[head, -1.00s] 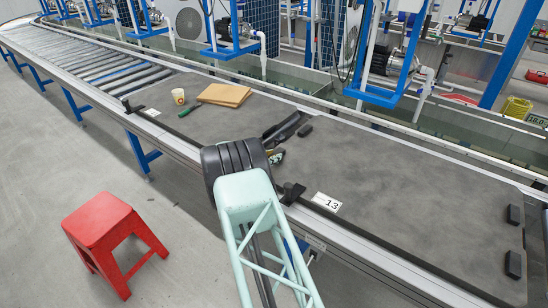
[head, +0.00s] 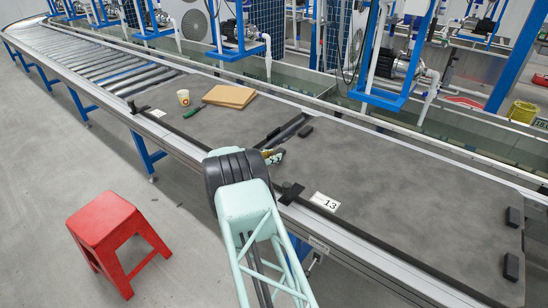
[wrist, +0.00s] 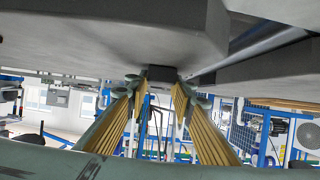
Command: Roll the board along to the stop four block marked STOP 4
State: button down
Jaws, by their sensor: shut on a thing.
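My wrist hides part of the near rail. I cannot make out a block marked STOP 4.
A second grey board (head: 215,125) lies to the left across a narrow gap, bearing a cup (head: 183,97), a brown slab (head: 229,96) and a green-handled tool (head: 194,111). Bare rollers (head: 100,68) lie farther left. A red stool (head: 110,235) stands on the floor in front.

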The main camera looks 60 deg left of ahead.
jog(key=shift+s+a+r, duration=0.25)
jog(key=shift+a+r, duration=0.1)
jog(key=shift+a, duration=0.3)
jog(key=c, duration=2.6)
grip_release()
jog(key=shift+c, duration=0.2)
jog(key=shift+o, duration=1.2)
jog(key=shift+s+a+f, duration=0.15)
jog(key=shift+o, duration=1.1)
jog(key=shift+s, duration=0.1)
jog(key=shift+d+f, duration=0.15)
jog(key=shift+d, duration=0.1)
jog(key=shift+d, duration=0.15)
jog(key=shift+v, duration=5.85)
